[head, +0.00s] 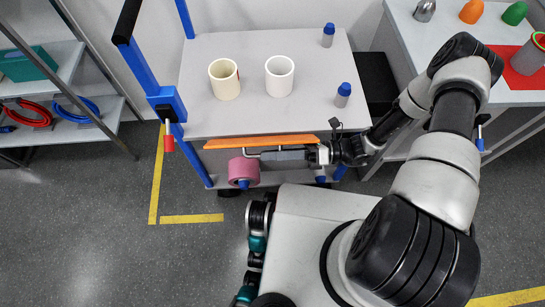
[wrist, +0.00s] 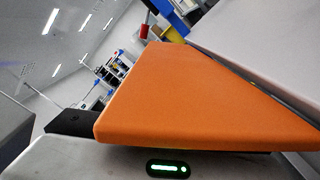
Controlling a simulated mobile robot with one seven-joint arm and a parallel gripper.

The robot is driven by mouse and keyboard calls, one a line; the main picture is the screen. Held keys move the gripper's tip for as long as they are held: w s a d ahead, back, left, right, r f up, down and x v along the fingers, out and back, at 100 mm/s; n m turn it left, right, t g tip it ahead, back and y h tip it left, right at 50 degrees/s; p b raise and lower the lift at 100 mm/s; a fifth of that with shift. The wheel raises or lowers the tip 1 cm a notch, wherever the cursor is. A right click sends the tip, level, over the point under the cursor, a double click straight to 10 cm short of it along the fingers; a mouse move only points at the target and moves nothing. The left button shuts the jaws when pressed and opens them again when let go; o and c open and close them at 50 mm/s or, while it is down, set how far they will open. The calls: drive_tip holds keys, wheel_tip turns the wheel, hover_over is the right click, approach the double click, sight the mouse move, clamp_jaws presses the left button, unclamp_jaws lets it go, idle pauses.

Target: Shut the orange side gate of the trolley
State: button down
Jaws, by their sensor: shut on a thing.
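The orange side gate (head: 262,142) shows as a thin strip along the near edge of the trolley (head: 215,118), below its grey top. It also fills the middle of the wrist view (wrist: 200,100), with the grey trolley edge (wrist: 255,45) beside it at the right. The fingertips are hard to make out in the head view and do not show in the wrist view. Whether the gate is latched cannot be told.
A pink cylinder (head: 243,170) sits below the gate. A side table (head: 450,65) stands at the right, a shelf (head: 60,120) at the left. Floor at left is clear.

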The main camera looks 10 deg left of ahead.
sight(272, 139)
drive_tip(key=w+r+m, duration=0.1)
drive_tip(key=m, duration=0.1)
drive_tip(key=r+m, duration=0.1)
drive_tip(key=shift+w+r+m+p, duration=0.1)
drive_tip(key=shift+w+m+p, duration=0.25)
drive_tip(key=shift+m, duration=0.05)
drive_tip(key=shift+w+a+r+m, duration=0.15)
drive_tip(key=shift+w+r+m, duration=0.35)
drive_tip(key=shift+m, duration=0.55)
drive_tip(key=shift+w+a+r+m, duration=0.15)
drive_tip(key=shift+w+r+m, duration=0.3)
drive_tip(key=shift+m, duration=0.6)
drive_tip(key=shift+w, duration=0.2)
drive_tip(key=c, duration=1.8)
unclamp_jaws()
drive_tip(key=shift+a, duration=0.1)
drive_tip(key=shift+c, duration=0.2)
drive_tip(key=v, duration=1.7)
drive_tip(key=shift+d+p, duration=0.25)
drive_tip(key=shift+p, duration=0.15)
drive_tip(key=shift+s, duration=0.1)
